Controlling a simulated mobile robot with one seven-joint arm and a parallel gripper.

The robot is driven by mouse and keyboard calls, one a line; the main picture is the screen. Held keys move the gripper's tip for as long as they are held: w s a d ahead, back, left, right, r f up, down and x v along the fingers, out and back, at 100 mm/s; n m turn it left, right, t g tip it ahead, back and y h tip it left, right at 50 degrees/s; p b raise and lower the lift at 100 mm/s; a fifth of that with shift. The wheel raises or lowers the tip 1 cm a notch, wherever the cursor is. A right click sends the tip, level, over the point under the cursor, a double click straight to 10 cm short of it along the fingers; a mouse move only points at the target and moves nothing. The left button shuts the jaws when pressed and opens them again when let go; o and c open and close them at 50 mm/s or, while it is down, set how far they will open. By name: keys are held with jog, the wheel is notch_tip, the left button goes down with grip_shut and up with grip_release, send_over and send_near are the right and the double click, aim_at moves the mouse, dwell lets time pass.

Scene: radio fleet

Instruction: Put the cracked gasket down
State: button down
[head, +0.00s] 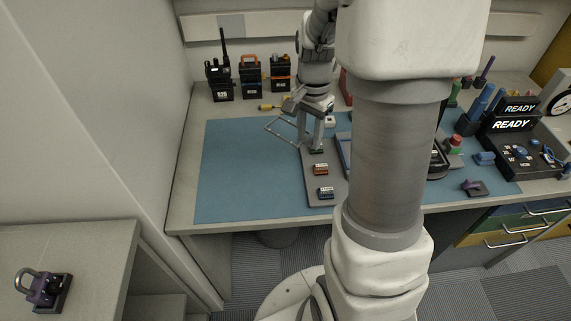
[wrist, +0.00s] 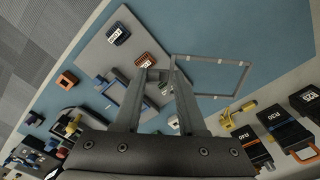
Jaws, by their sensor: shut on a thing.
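The gasket is a thin grey rectangular frame (wrist: 211,60), seen to the right of my fingers in the wrist view. It also shows in the head view (head: 282,137), left of my gripper. My gripper (wrist: 160,77) is shut on one side of it. In the head view, my gripper (head: 311,147) is low over the grey tray (head: 312,191), and the frame reaches out over the blue mat (head: 235,170). I cannot tell whether the gasket touches the mat. No crack can be made out at this size.
An orange block (head: 320,169) and a dark blue block (head: 325,193) sit on the tray. Several radios and packs, including a black radio (head: 219,79), stand at the back. A yellow-handled tool (head: 271,105) lies behind the mat. The mat's left part is clear.

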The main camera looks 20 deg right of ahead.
jog(key=b, duration=0.1)
send_over(268, 181)
notch_tip(268, 181, down, 6)
jog(key=shift+s+f, duration=0.1)
jog(key=shift+f+b, duration=0.35)
jog(key=shift+f, duration=1.6)
jog(key=shift+f+b, duration=0.5)
jog(key=shift+f, duration=0.15)
jog(key=shift+c, duration=2.4)
grip_release()
jog(key=shift+r, duration=0.15)
